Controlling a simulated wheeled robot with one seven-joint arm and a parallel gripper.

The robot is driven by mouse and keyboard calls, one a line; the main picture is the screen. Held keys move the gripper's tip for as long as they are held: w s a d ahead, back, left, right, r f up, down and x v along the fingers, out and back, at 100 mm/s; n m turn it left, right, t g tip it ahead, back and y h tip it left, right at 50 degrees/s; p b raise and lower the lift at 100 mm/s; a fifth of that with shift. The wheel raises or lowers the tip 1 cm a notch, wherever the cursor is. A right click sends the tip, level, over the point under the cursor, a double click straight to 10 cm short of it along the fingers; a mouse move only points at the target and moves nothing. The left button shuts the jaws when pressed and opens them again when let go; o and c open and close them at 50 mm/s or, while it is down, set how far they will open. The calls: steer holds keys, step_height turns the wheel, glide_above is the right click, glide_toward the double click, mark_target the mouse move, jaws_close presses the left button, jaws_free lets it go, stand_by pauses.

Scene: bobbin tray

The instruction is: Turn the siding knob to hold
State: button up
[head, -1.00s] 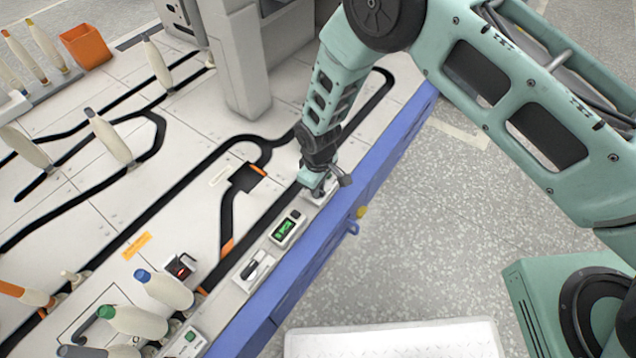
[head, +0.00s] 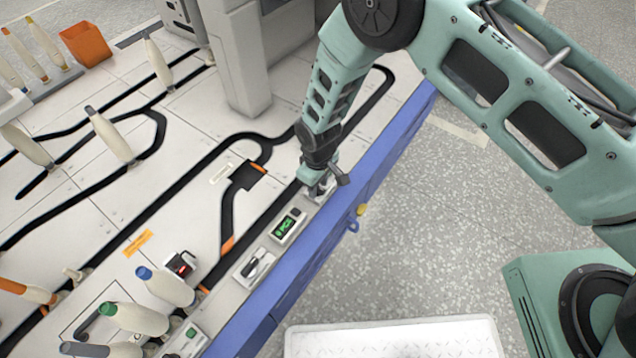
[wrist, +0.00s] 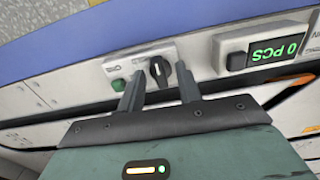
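A black rotary knob (wrist: 160,71) with a pale pointer mark sits on a light panel (wrist: 144,58) in the wrist view. Its lettering is too small to read, so I cannot tell its setting. A green button (wrist: 118,85) is on the same panel, left of the knob. My gripper (wrist: 160,92) is open, its two fingers apart, with the knob just beyond and between the fingertips. I see no clear contact. In the head view my gripper (head: 324,187) is at the bench's right edge, and it mostly hides the knob there.
A counter reading "0 PCS" (head: 288,226) sits beside the knob panel. A box with a black lever-like switch (head: 255,266) is further down the edge. A grey column (head: 240,70) rises behind.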

mark_target(318, 187)
step_height(318, 187, up, 18)
steer(key=p, duration=0.4)
steer(key=shift+f, duration=0.25)
